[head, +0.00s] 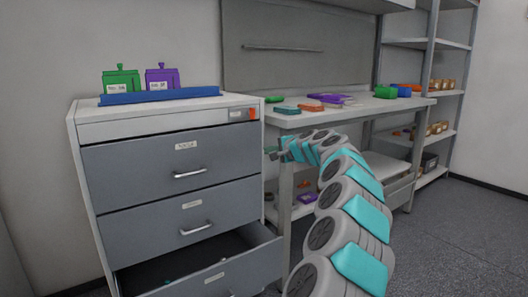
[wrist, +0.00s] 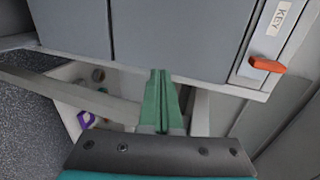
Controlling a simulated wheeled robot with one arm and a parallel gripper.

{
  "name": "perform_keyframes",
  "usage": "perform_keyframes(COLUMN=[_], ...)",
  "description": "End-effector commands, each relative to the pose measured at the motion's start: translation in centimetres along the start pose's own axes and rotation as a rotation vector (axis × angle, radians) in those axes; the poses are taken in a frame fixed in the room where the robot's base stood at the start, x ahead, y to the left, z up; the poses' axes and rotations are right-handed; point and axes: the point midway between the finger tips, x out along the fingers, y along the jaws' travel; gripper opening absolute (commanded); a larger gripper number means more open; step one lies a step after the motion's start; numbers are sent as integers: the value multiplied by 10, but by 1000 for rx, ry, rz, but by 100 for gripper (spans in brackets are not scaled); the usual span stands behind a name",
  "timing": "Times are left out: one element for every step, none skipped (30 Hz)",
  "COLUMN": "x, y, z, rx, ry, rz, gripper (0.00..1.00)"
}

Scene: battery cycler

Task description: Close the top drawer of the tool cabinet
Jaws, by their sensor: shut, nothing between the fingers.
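The tool cabinet (head: 85,190) stands at the left in the head view. Its top drawer (head: 225,150) has a grey front with a label and a bar handle, and its front looks flush with the cabinet face. The drawer below also looks shut. The lowest visible drawer (head: 215,277) is pulled out. My gripper (head: 272,154) is at the cabinet's right front edge, beside the top drawer. In the wrist view, its two green fingers (wrist: 161,76) are together and empty, with tips near the edge of grey panels (wrist: 150,40). Whether they touch cannot be told.
A blue tray (head: 160,96) with a green and a purple box stands on the cabinet. An orange knob (wrist: 266,64) is beside a KEY label. The workbench (head: 345,112) right of the cabinet holds several coloured items. Shelves (head: 445,92) stand farther right. Floor (head: 450,235) is open at right.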

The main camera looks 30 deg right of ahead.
Motion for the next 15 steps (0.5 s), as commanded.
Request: perform_keyframes(x=[-8,-12,-18,-22,-27,-33,-38,-42,-49,-54,-58,-63,-67,-70,-75], y=[0,0,0,0,0,0,0,0,0,0,0,1,1,1,1], z=[1,1,2,1,1,0,0,1,1,1,1,1,1,1,0], rx=[1,0,0,0,0,-1,-1,-1,-1,-1,-2,-1,-1,-2,-2], ry=[-2,-3,-4,-3,-2,-1,-1,-1,-1,-2,-3,-3,-2,-2,-2], rz=[-1,0,-1,-1,-1,0,0,-1,-1,0,1,1,1,2,2], gripper=[0,0,0,0,0,0,0,0,0,0,0,0,0,0,0])
